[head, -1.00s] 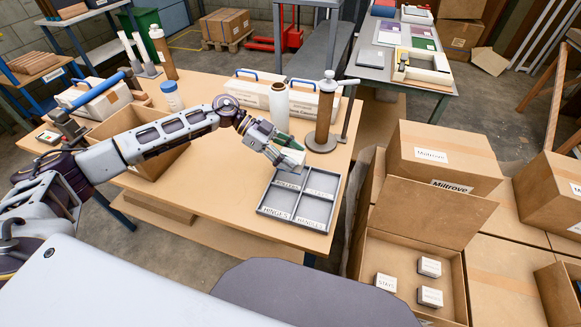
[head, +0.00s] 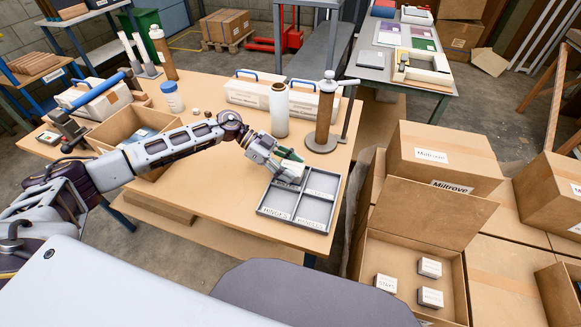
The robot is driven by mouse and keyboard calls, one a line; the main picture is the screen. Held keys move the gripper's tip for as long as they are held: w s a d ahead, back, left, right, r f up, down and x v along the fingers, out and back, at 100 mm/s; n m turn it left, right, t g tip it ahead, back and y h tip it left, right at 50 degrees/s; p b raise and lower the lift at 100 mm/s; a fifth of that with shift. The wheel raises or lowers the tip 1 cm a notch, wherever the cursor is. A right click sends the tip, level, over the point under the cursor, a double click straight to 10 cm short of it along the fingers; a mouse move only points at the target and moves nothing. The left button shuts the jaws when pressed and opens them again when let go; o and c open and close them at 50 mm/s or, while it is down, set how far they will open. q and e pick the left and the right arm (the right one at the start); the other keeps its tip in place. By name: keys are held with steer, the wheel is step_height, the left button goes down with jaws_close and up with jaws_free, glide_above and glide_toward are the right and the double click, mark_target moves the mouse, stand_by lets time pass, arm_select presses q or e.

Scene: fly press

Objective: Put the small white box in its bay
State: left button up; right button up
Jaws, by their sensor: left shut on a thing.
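My left gripper (head: 282,167) is shut on the small white box (head: 291,172). It holds the box over the far left part of the grey divided tray (head: 266,211). The fingers cover part of the box, and I cannot tell whether it touches the tray floor. The tray lies on the wooden table and has labelled bays; the near labels seem to read "HINGES" and "HANDLES". The far left bay is partly hidden by the gripper and box. My right gripper is not in view.
A brown post on a round base (head: 322,128) and a white cylinder (head: 279,110) stand behind the tray. A cardboard box (head: 115,128) sits beneath my left arm. An open carton (head: 405,262) with several small white boxes (head: 386,283) is at right. The table front is clear.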

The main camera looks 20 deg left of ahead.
arm_select(q)
steer(key=o, duration=0.9)
steer(key=shift+o, duration=0.2)
steer(key=v, duration=1.2)
steer(key=shift+b, duration=0.3)
